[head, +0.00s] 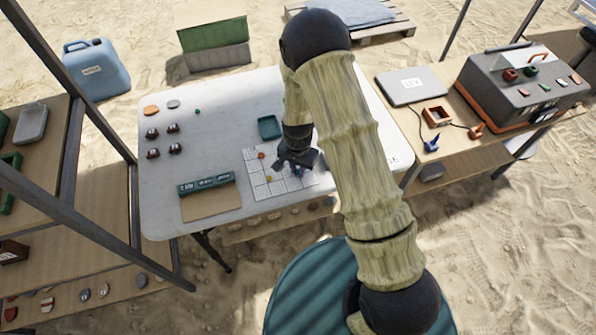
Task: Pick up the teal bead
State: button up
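A tiny teal-green bead (197,111) lies alone on the white table (225,130), toward its back left. My gripper (296,172) points down over the right part of the white grid sheet (258,187), well to the right of and nearer than that bead. The gripper is dark and small here, and I cannot tell whether its fingers are open or shut. A small bluish patch shows at the fingertips, too small to identify. Two small orange pieces, one at the upper left of the sheet (262,155) and one near its middle (268,178), lie left of my gripper.
A teal tray (269,127) sits behind the grid sheet. A dark green labelled box (206,184) and a brown board (211,203) are at the front left. Several dark brown pieces (173,128) and an orange disc (151,111) lie at the left. My arm hides the table's right part.

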aim_at(298, 171)
grip_shut()
notch_tip(298, 171, up, 10)
jog(key=shift+b, duration=0.35)
jog(key=shift+f, duration=0.1)
dwell(0.5)
